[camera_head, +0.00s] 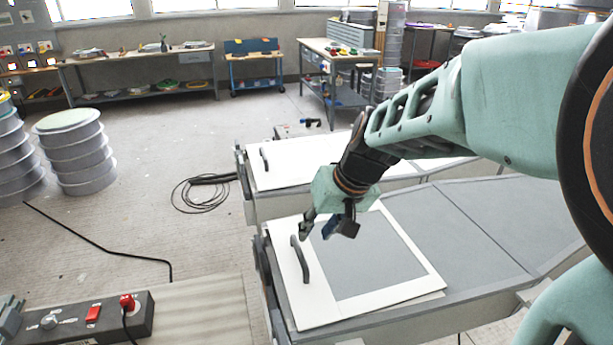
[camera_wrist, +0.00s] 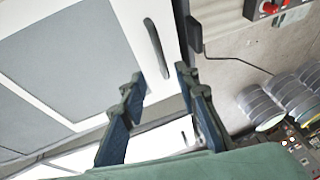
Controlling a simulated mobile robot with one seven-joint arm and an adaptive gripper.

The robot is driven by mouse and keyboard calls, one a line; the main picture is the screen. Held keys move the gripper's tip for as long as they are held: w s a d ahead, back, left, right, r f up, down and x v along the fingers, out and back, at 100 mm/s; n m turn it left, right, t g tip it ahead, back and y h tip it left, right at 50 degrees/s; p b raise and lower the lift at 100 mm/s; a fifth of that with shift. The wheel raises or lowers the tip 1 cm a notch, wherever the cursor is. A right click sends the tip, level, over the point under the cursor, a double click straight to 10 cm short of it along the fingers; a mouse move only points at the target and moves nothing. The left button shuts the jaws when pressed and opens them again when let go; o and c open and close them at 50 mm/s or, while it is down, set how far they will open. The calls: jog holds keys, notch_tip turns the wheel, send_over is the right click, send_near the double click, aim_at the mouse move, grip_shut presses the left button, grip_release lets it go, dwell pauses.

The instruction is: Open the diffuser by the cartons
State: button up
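A white-framed panel with a grey centre (camera_head: 318,303) lies on the near grey bench unit, with a dark bar handle (camera_head: 300,258) near its left edge. The panel (camera_wrist: 140,40) and handle (camera_wrist: 156,46) also show in the wrist view. My gripper (camera_head: 323,228) is open and empty above the panel, just right of the handle. In the wrist view its fingertips (camera_wrist: 160,74) stand apart, with the handle's lower end showing between them; contact cannot be told. A second white panel (camera_head: 300,165) with a dark handle (camera_head: 264,158) lies behind. I see no cartons, so which panel is the diffuser is unclear.
A control box with red parts (camera_head: 95,318) sits at the front left. Stacked round drums (camera_head: 76,155) stand at the left. A coiled black cable (camera_head: 205,190) lies on the floor beside the benches. Work tables (camera_head: 150,60) line the back. The floor at centre left is mostly clear.

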aim_at(301, 253)
jog(key=b+x, duration=0.5)
jog(key=x, duration=0.5)
jog(key=shift+w+f, duration=0.1)
jog(key=shift+f, duration=0.1)
grip_shut()
